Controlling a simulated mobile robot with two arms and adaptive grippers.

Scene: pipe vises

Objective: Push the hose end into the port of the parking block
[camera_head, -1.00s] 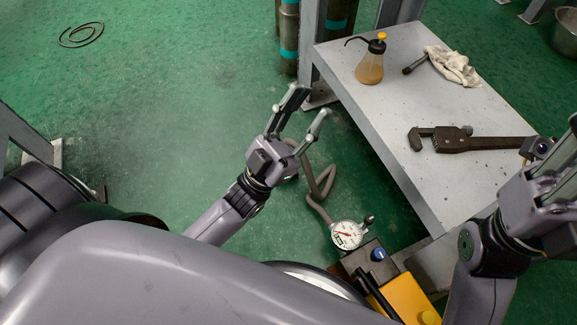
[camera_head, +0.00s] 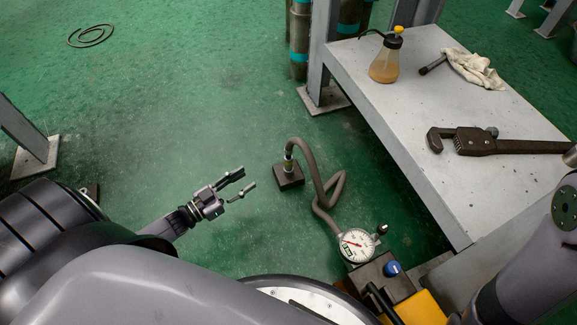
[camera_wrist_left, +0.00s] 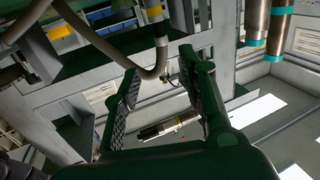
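The grey hose (camera_head: 330,190) loops up from the gauge unit and bends down to its end fitting (camera_head: 288,160). The fitting stands upright at the dark parking block (camera_head: 288,178) on the green floor; how deep it sits I cannot tell. My left gripper (camera_head: 240,185) is open and empty, left of the block and apart from it. In the left wrist view the open left fingers (camera_wrist_left: 165,95) show, with the hose bend (camera_wrist_left: 150,72) and the banded fitting (camera_wrist_left: 158,25) beyond them; the block's port is not clear there. My right gripper is outside the head view.
A grey table (camera_head: 440,110) at right holds an oil bottle (camera_head: 385,62), a rag (camera_head: 475,70) and a large wrench (camera_head: 490,142). A dial gauge (camera_head: 356,245) sits on a yellow-and-dark unit (camera_head: 415,308). A post foot (camera_head: 322,100) stands behind the block.

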